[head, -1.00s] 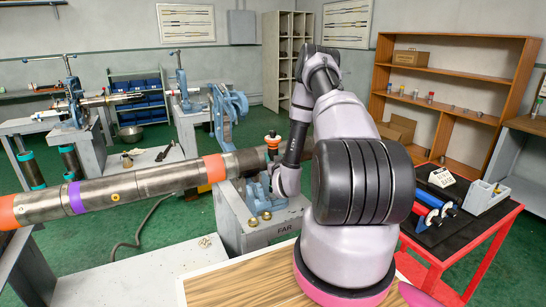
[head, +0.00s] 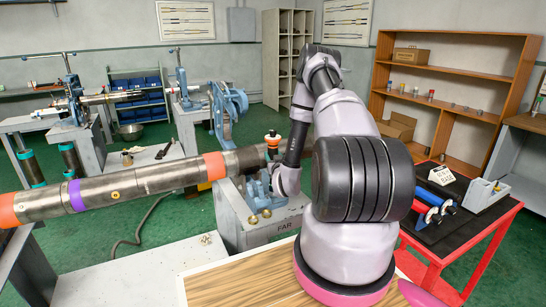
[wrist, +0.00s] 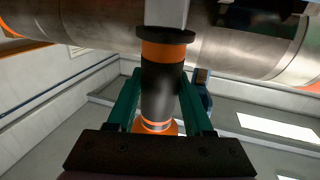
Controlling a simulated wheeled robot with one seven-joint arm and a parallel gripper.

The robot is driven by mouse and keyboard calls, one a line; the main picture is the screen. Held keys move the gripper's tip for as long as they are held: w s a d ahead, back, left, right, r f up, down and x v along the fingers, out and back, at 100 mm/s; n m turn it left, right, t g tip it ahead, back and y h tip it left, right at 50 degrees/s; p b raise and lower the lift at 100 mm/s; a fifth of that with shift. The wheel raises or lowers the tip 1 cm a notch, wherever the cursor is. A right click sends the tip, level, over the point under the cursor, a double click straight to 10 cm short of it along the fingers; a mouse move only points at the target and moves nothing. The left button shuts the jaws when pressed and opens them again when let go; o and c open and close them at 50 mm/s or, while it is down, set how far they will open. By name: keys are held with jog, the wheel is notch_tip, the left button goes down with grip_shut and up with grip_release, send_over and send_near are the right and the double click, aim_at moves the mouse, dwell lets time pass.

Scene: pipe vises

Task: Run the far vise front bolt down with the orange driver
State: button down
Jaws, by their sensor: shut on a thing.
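The orange driver (wrist: 160,90) has a dark grip with orange bands and a black flange. In the wrist view it stands between the green fingers of my gripper (wrist: 158,98), which is shut on it. In the head view the driver's orange and black end (head: 272,138) shows beside the right end of the pipe. The far vise (head: 256,192) is blue and sits on a grey stand marked FAR (head: 285,226). Two brass bolt heads (head: 253,219) (head: 266,213) show at its foot. The driver's working tip and its contact with any bolt are hidden.
The long steel pipe (head: 125,184) with orange and purple bands crosses the left, close to my gripper. A red table (head: 452,262) at right holds blue and red tools (head: 432,208), a sign and a grey caddy (head: 486,196). A wooden board (head: 250,283) lies in front.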

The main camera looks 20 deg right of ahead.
jog(key=shift+f, duration=1.25)
dwell(0.9)
jog(key=shift+s+f, duration=0.1)
jog(key=shift+f, duration=0.1)
dwell(1.0)
jog(key=shift+r, duration=0.1)
jog(key=shift+r, duration=2.6)
